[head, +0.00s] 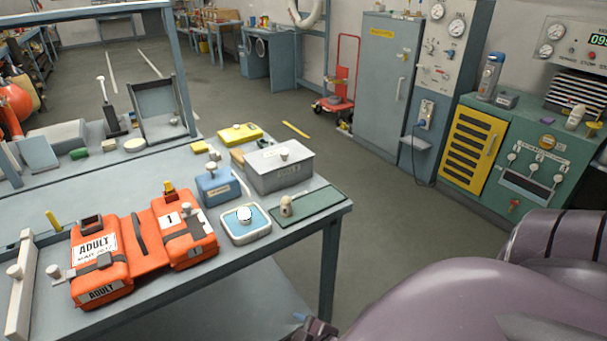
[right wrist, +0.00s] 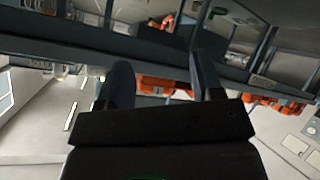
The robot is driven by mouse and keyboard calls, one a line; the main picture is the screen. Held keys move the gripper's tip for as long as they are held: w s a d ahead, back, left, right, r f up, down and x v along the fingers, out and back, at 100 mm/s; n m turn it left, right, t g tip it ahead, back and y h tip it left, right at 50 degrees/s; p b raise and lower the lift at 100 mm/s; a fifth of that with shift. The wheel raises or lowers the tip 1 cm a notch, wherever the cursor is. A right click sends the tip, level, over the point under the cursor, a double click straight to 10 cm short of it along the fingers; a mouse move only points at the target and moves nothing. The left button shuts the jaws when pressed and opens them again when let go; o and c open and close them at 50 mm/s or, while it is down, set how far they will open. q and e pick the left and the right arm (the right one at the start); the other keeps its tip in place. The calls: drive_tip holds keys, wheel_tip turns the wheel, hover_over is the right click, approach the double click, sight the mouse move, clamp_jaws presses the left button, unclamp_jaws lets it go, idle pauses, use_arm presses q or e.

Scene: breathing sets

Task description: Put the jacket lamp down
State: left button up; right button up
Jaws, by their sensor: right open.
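The orange jacket (head: 139,247), marked ADULT and 1, lies on the grey workbench (head: 120,190). A small yellow piece (head: 168,187) stands at its back edge. I cannot tell for sure which item is the jacket lamp. A small pale knobbed item (head: 287,205) stands on the green mat (head: 318,209), and a round silver-topped item (head: 244,215) sits in the white-rimmed blue tray (head: 233,238). My right gripper (right wrist: 162,82) is open in the right wrist view, with nothing seen between its fingers. My left gripper is not in view.
A grey box (head: 279,170), a blue box (head: 218,187) and a yellow case (head: 240,134) stand behind the tray. A grey frame (head: 181,70) rises over the bench's far side. Open floor separates the bench from the green cabinet (head: 535,165).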

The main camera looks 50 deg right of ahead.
drive_tip(key=s+m, duration=0.1)
drive_tip(key=m, duration=0.2)
drive_tip(key=s+f+m, duration=0.1)
drive_tip(key=shift+s+a, duration=0.25)
drive_tip(key=shift+s, duration=0.1)
